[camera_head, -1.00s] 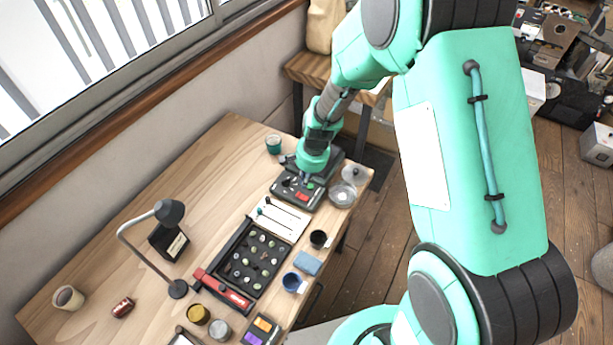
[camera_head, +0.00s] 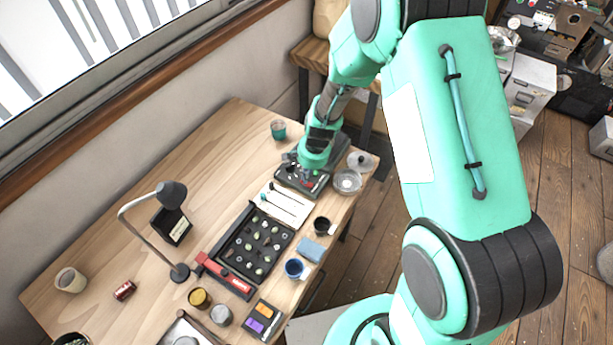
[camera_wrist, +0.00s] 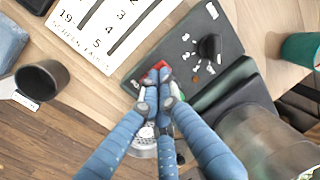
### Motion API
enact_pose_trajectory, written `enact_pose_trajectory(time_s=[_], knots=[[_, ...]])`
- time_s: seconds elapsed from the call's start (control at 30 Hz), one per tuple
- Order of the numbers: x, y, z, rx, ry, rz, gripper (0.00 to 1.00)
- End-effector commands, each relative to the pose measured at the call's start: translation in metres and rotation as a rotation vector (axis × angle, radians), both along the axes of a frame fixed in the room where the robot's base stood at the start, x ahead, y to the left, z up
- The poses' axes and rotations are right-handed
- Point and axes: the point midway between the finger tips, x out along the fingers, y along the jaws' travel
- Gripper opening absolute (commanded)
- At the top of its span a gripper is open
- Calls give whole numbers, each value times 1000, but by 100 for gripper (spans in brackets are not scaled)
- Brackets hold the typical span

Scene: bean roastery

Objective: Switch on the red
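A dark grey device (camera_head: 286,180) stands at the far right end of the wooden table. Its red switch (camera_wrist: 137,78) shows in the wrist view at the panel's near corner, partly hidden behind my fingertips. A small red patch also shows in the head view, just below my gripper (camera_head: 308,171). In the wrist view, my gripper's blue fingers (camera_wrist: 157,78) come together over the red switch with nothing held between them. I cannot tell whether the tips touch it or how the switch is set. A black knob (camera_wrist: 209,46) and white markings sit farther along the panel.
A white card (camera_wrist: 108,28) with numbers, a dark cup (camera_wrist: 40,80) and a green cup (camera_wrist: 300,48) are around the device. A black bean tray (camera_head: 254,244) and lamp (camera_head: 171,195) are farther left.

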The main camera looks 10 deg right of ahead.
Motion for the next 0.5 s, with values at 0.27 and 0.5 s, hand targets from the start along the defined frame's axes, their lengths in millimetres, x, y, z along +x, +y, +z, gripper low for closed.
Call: enact_pose_trajectory(time_s=[0.27, 0.5], knots=[[3, 4, -8, 0, 3, 0, 0], [2, 2, -7, 0, 2, -1, 0]])
